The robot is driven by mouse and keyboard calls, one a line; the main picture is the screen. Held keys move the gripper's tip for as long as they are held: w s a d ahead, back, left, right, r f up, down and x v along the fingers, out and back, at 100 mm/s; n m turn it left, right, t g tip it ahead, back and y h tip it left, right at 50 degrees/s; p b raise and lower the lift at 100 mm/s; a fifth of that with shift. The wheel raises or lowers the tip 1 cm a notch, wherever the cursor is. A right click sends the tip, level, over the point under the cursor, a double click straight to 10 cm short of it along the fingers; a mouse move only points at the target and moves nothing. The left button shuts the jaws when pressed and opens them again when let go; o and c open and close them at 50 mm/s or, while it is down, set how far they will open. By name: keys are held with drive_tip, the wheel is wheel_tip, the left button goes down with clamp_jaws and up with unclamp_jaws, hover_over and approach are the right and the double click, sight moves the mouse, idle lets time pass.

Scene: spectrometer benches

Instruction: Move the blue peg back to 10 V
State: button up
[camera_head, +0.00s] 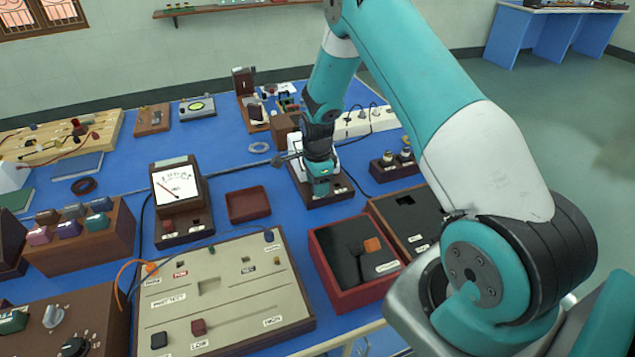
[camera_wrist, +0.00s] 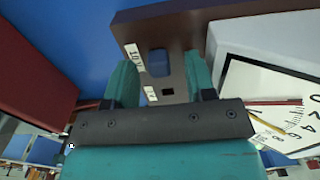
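The blue peg (camera_wrist: 158,62) stands in a brown wooden base (camera_wrist: 190,35), beside a white label (camera_wrist: 133,55) that seems to read 10 V. A dark square hole (camera_wrist: 168,91) beside the 1 V label (camera_wrist: 150,93) is empty. My gripper (camera_wrist: 162,80) is open, with teal fingers wide apart on either side of the hole and peg, touching neither. The white meter (camera_wrist: 270,80) with its dial rises to the right of the base. In the head view my gripper (camera_head: 320,185) is over this base (camera_head: 325,197) and hides the peg. How deep the peg sits I cannot tell.
A red-brown tray (camera_head: 248,205) lies left of the base. Another meter (camera_head: 178,190) stands further left. A red box (camera_head: 330,285) with a black panel and a beige panel board (camera_head: 230,325) are in front. A dark socket block (camera_head: 380,170) is close on the right.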

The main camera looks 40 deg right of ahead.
wheel_tip(320, 180, up, 18)
drive_tip(key=b, duration=0.2)
drive_tip(key=shift+f, duration=0.25)
idle(0.4)
drive_tip(key=s+a+r+n+y, duration=0.1)
drive_tip(key=s+a+r+n, duration=0.35)
drive_tip(key=a+n, duration=0.2)
drive_tip(key=s+a+r+n+y, duration=0.1)
drive_tip(key=s+a+r+n, duration=0.2)
drive_tip(key=s+a+n, duration=0.4)
drive_tip(key=s+a+r+n+y, duration=0.1)
drive_tip(key=s+a+n, duration=0.4)
drive_tip(key=s+n, duration=0.2)
drive_tip(key=s+a+r+n+y, duration=0.1)
drive_tip(key=s+a+r+n, duration=0.1)
drive_tip(key=s+a+n, duration=0.4)
drive_tip(key=s+n, duration=0.1)
drive_tip(key=s, duration=0.2)
drive_tip(key=shift+s+n, duration=0.2)
drive_tip(key=shift+n, duration=0.15)
drive_tip(key=shift+r, duration=0.1)
